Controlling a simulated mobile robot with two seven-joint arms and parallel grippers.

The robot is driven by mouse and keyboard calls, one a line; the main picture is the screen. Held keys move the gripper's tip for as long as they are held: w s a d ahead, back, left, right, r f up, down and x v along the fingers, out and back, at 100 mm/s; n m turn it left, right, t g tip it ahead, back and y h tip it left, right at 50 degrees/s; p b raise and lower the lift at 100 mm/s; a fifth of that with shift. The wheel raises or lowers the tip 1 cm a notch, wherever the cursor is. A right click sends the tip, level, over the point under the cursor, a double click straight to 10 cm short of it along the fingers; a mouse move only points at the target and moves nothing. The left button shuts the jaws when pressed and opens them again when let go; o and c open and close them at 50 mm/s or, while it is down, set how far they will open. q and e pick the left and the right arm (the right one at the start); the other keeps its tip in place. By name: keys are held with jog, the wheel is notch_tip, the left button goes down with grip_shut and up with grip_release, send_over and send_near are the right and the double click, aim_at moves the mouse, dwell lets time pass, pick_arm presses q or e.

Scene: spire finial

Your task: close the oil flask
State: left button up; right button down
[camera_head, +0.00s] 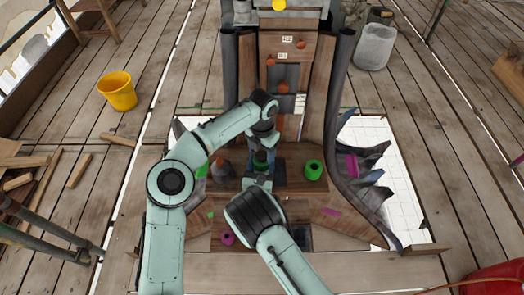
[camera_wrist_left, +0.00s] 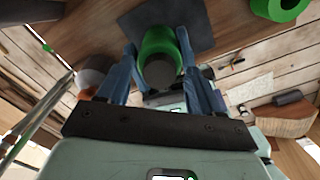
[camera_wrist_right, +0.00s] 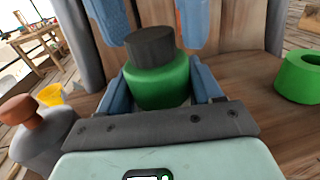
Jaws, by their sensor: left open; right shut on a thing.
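The oil flask is a green round body (camera_wrist_right: 158,82) with a dark grey cap (camera_wrist_right: 150,46) on top, upright in the right wrist view. My right gripper (camera_wrist_right: 160,85) is shut on the flask body from both sides. My left gripper (camera_head: 263,147) is above it with open blue fingers; in the left wrist view they stand apart on either side of the flask (camera_wrist_left: 160,42) and cap (camera_wrist_left: 163,74). I cannot tell whether they touch the cap, or how tightly it sits. In the head view my arms mostly hide the flask (camera_head: 261,158).
A green ring-shaped thing (camera_head: 313,169) stands on the wooden bench to the right. A grey vessel with an orange-brown top (camera_wrist_right: 32,125) stands close on the left. Dark curved uprights flank the tall wooden panel behind. A yellow bucket (camera_head: 118,91) is on the planks farther left.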

pick_arm(q)
notch_tip(320, 180, up, 4)
jog(key=shift+r, duration=0.1)
jog(key=shift+c, duration=0.4)
